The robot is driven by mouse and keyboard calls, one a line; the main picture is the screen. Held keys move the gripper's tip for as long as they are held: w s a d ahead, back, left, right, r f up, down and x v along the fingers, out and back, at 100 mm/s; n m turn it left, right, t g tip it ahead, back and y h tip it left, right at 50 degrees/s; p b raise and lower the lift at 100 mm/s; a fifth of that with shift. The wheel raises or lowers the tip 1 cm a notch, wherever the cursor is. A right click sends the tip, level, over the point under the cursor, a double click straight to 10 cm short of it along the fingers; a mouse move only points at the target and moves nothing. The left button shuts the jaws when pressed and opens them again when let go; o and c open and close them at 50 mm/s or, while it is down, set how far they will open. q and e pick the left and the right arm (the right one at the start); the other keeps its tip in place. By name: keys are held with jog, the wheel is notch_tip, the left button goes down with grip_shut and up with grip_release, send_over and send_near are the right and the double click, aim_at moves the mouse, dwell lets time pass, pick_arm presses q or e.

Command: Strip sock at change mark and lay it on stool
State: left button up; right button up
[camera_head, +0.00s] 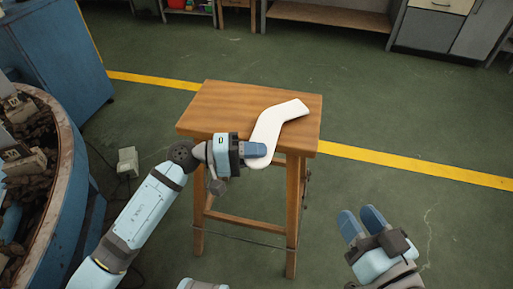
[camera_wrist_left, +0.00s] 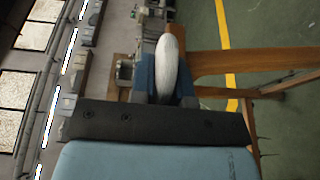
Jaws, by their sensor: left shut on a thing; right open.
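A white sock (camera_head: 270,130) lies over the wooden stool (camera_head: 225,102), its far end on the seat and its near end past the front edge. My left gripper (camera_head: 255,150) is shut on the sock near its near end, at the stool's front edge. In the left wrist view the sock (camera_wrist_left: 171,65) stands out between the fingers of my left gripper (camera_wrist_left: 168,90). The stool also shows in that view (camera_wrist_left: 235,62). My right gripper (camera_head: 362,222) is open and empty, low at the right, apart from the stool. The change mark cannot be made out.
A round blue machine (camera_head: 55,190) with a rusty rim stands at the left, with a blue cabinet (camera_head: 60,60) behind it. A yellow floor line (camera_head: 420,168) runs behind the stool. Shelves (camera_head: 330,14) line the back. The floor right of the stool is clear.

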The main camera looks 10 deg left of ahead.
pick_arm(q)
jog(key=shift+f+b, duration=0.25)
jog(key=shift+b, duration=0.4)
dwell(0.4)
jog(key=o, duration=0.8)
jog(key=p+v, duration=0.1)
jog(key=v, duration=1.3)
jog(key=shift+w+r, duration=0.1)
jog(key=shift+w, duration=0.05)
